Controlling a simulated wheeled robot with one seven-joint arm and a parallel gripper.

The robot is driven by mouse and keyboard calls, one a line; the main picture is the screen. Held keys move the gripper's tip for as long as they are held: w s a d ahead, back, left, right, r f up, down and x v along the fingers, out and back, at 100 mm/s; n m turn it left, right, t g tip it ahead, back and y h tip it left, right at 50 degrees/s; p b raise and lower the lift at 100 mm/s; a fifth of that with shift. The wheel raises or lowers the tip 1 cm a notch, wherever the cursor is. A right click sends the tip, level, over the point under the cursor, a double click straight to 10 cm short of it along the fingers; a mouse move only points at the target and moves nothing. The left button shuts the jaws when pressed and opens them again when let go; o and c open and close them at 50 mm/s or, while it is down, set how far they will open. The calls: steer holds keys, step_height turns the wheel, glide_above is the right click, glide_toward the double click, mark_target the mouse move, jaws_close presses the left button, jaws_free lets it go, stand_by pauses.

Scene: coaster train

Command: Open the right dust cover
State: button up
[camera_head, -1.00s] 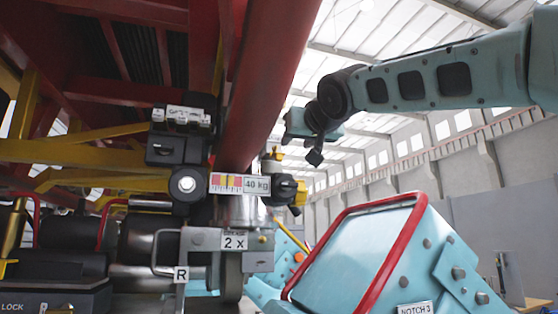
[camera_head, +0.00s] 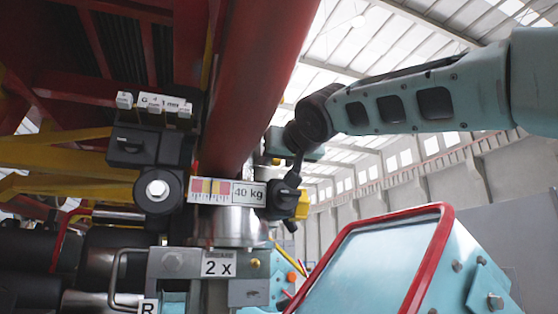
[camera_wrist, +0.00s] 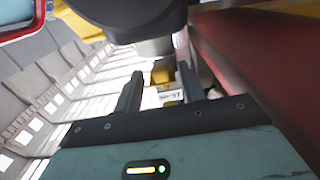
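A black fitting with a yellow end (camera_head: 301,205) sits at the right of the 40 kg label (camera_head: 228,192), under the red beam. It seems to be the right dust cover, though no label says so. My gripper (camera_head: 291,181) is beside its upper side in the head view, partly hidden by my wrist; contact cannot be told. In the wrist view my gripper (camera_wrist: 158,68) has its two dark fingers apart. A yellow part (camera_wrist: 162,75) and a white label (camera_wrist: 170,96) show between and beyond the fingers. Nothing appears gripped.
A thick red beam (camera_head: 250,90) runs close along my gripper. A silver housing with a 2 x plate (camera_head: 218,264) is below. A black block (camera_head: 150,147) stands left. A turquoise panel with a red rail (camera_head: 375,240) is at the lower right. Open hall lies behind.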

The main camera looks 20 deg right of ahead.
steer(key=shift+c, duration=0.3)
jaws_close()
steer(key=f+b, duration=0.1)
steer(key=b, duration=0.3)
steer(key=shift+w+f+t, duration=0.1)
steer(key=shift+t, duration=0.3)
steer(key=b, duration=0.3)
steer(key=t+b, duration=0.1)
steer(key=b, duration=0.2)
steer(key=shift+w+f+t, duration=0.2)
steer(key=shift+f+t, duration=0.1)
steer(key=shift+f, duration=0.1)
steer(key=shift+b, duration=0.55)
steer(key=shift+w+r+t+b, duration=0.1)
steer(key=shift+r+t+b, duration=0.05)
steer(key=shift+t+b, duration=0.25)
steer(key=shift+r, duration=0.1)
steer(key=shift+o, duration=0.3)
jaws_free()
